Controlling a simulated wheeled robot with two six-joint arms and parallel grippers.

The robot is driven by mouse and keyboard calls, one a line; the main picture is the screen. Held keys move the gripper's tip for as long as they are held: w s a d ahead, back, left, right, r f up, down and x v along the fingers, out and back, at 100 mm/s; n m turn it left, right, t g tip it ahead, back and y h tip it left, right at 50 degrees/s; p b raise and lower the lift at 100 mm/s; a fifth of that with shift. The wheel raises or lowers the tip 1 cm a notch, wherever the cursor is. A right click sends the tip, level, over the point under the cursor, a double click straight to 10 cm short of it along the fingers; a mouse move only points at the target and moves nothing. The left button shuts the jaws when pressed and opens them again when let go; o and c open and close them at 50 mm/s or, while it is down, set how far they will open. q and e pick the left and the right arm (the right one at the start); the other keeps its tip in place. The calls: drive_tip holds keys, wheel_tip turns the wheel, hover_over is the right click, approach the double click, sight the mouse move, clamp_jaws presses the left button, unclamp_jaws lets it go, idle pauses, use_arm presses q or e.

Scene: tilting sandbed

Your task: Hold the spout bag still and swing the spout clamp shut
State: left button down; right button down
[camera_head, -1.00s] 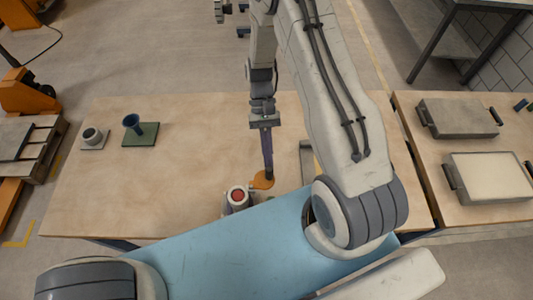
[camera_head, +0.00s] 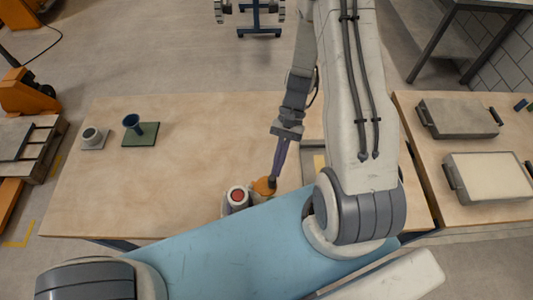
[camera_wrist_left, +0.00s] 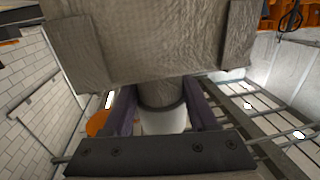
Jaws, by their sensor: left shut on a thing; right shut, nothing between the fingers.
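In the left wrist view the bag (camera_wrist_left: 150,45) is a large grey-brown fabric body with a spout (camera_wrist_left: 161,93) below it. My left gripper (camera_wrist_left: 160,100) has its purple fingers on either side of the spout and is shut on it. In the head view my left gripper cannot be made out behind my blue body. My right gripper (camera_head: 273,182) points down, shut and empty, with its tip at an orange disc (camera_head: 261,187), probably the clamp's paddle. An orange disc (camera_wrist_left: 97,122) also shows left of the fingers in the left wrist view. Whether the clamp is shut cannot be told.
The middle of the table (camera_head: 190,175) is clear. A second table with boxes (camera_head: 490,177) is right.

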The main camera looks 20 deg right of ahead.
sight(272, 190)
drive_tip(key=s+a+m+t+y, duration=0.1)
drive_tip(key=s+a, duration=0.2)
drive_tip(key=s, duration=0.4)
drive_tip(key=shift+s+m, duration=0.2)
drive_tip(key=shift+m, duration=0.2)
drive_tip(key=shift+w+a, duration=0.1)
drive_tip(key=shift+w, duration=0.05)
idle(1.4)
drive_tip(key=shift+w+a, duration=0.35)
drive_tip(key=shift+w, duration=0.35)
drive_tip(key=shift+d, duration=0.45)
drive_tip(key=d+r, duration=0.7)
drive_tip(key=d, duration=0.3)
drive_tip(key=shift+s+r, duration=0.15)
